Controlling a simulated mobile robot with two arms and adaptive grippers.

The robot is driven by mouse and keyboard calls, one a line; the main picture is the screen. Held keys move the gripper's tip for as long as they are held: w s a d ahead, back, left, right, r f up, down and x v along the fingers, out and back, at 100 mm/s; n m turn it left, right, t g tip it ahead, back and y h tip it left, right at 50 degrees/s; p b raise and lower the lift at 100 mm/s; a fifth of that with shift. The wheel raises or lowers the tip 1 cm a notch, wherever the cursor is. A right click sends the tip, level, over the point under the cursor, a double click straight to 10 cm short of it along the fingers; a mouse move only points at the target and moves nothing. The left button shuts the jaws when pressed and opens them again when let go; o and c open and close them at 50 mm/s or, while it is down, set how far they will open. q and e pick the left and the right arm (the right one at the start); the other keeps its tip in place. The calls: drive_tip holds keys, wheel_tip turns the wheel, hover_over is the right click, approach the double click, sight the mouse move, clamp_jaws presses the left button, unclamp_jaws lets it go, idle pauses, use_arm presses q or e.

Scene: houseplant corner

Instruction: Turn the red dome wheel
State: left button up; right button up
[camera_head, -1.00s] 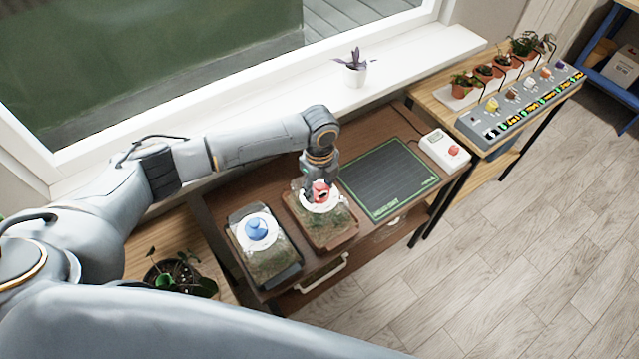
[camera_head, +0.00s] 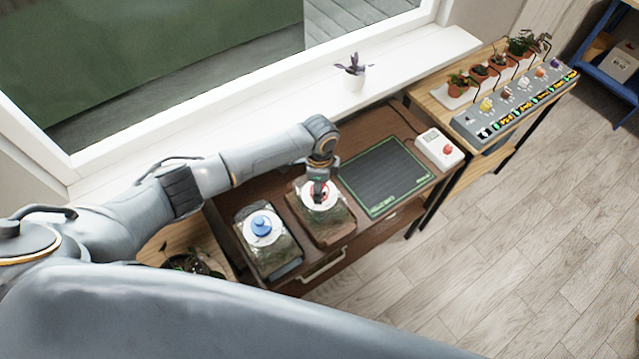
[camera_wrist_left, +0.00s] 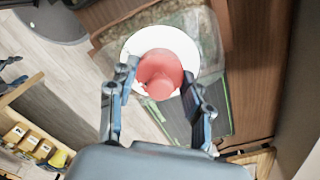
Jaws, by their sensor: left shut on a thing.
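The red dome wheel (camera_wrist_left: 160,72) sits on a round white plate (camera_wrist_left: 188,45) on top of a clear terrarium with soil and moss inside. In the head view it is mostly covered by my left gripper (camera_head: 319,190), which points down onto it. In the left wrist view the two fingers of that gripper (camera_wrist_left: 158,95) stand on either side of the wheel and are shut on it. A blue dome wheel (camera_head: 261,225) on a second terrarium stands to the left, untouched. My right gripper is out of view.
A dark green cutting mat (camera_head: 384,175) lies right of the terrariums on the brown cabinet. A white box with a red button (camera_head: 447,149) stands beyond it. A potted purple plant (camera_head: 354,72) is on the windowsill, and a grey control panel (camera_head: 515,98) is at right.

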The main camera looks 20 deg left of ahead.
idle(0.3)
use_arm(q)
drive_tip(key=o, duration=1.2)
drive_tip(key=shift+c, duration=0.2)
wheel_tip(320, 180, up, 12)
